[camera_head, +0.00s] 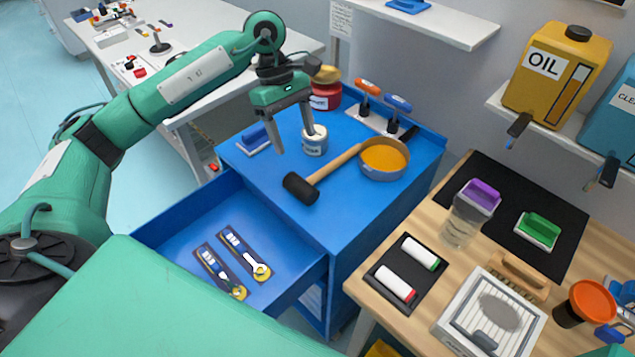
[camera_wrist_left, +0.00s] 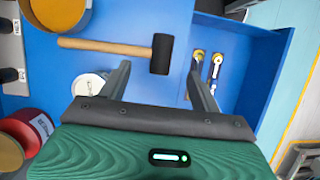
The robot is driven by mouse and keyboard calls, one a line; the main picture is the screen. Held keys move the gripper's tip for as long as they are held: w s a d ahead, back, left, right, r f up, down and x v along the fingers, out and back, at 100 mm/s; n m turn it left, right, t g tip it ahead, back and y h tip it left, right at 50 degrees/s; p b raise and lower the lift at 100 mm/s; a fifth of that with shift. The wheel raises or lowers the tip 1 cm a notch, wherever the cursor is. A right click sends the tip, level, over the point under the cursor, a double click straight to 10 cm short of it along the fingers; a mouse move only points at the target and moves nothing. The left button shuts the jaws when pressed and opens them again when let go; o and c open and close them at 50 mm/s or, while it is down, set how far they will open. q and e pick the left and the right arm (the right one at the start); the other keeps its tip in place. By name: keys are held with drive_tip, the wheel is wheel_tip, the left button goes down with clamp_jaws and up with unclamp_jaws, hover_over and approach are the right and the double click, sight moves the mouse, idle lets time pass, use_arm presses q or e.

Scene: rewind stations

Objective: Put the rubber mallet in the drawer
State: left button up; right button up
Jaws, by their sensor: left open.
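The rubber mallet (camera_head: 301,188) lies on the blue cabinet top (camera_head: 272,168), its black head near the drawer and its wooden handle reaching toward an orange-filled round tin (camera_head: 385,158). It also shows in the left wrist view (camera_wrist_left: 161,54), ahead of the fingers. The blue drawer (camera_head: 180,232) is pulled open and holds two dark trays with tools (camera_head: 243,254). My left gripper (camera_head: 294,146) is open and empty above the cabinet top, behind the mallet in the head view, apart from it. It shows in the wrist view (camera_wrist_left: 160,84). My right gripper is not seen.
A small white-lidded can (camera_head: 315,143) stands by the left fingers. A wooden bench (camera_head: 405,318) stands to the right.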

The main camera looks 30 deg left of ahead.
sight(306, 186)
use_arm(q)
drive_tip(key=x, duration=0.3)
drive_tip(key=p+x, duration=0.1)
drive_tip(key=shift+s+a+f, duration=0.25)
drive_tip(key=shift+s+f, duration=0.1)
drive_tip(key=x, duration=0.3)
drive_tip(key=shift+d+r+p, duration=0.1)
drive_tip(key=shift+p, duration=0.25)
drive_tip(key=shift+d+f, duration=0.2)
drive_tip(key=shift+f, duration=0.3)
drive_tip(key=shift+s+d+f+p, duration=0.1)
drive_tip(key=shift+f+p, duration=0.15)
drive_tip(key=shift+p, duration=0.1)
drive_tip(key=p+x, duration=0.1)
drive_tip(key=x, duration=0.2)
drive_tip(key=shift+s+d+f+p, duration=0.15)
drive_tip(key=shift+f+p, duration=0.05)
drive_tip(key=shift+p, duration=0.15)
drive_tip(key=shift+d+f, duration=0.15)
drive_tip(key=shift+f, duration=0.45)
drive_tip(key=c, duration=1.4)
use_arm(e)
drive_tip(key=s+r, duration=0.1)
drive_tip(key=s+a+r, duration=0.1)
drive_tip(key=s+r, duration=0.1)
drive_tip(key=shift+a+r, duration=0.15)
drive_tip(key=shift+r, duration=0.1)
